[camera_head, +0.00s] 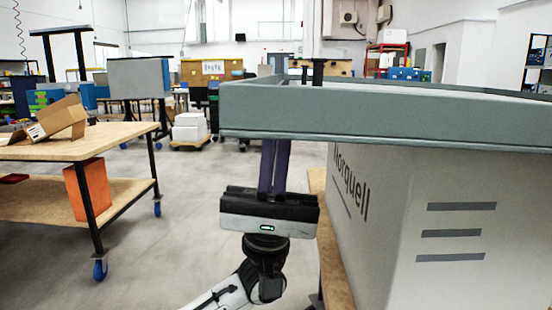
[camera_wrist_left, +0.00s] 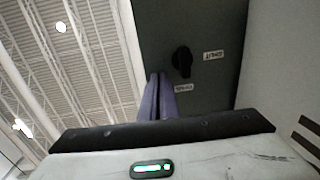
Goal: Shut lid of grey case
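The grey lid (camera_head: 385,118) lies roughly level across the upper right of the head view, overhanging to the left of the white case body (camera_head: 440,260) marked "Norquell". My left gripper (camera_head: 274,145) is under this overhang, left of the body, with its purple fingers pointing up. The lid's lower edge hides the fingertips. In the left wrist view the fingers of the left gripper (camera_wrist_left: 159,80) are together and empty, beside a dark grey panel (camera_wrist_left: 205,25) with a black knob (camera_wrist_left: 181,61) and small labels. I cannot tell whether they touch it. My right gripper is out of view.
A wooden table edge (camera_head: 338,270) shows beneath the case body. A wheeled wooden bench (camera_head: 85,147) with an open cardboard box (camera_head: 58,120) and an orange bin (camera_head: 88,190) stands at the left. The floor between them is clear.

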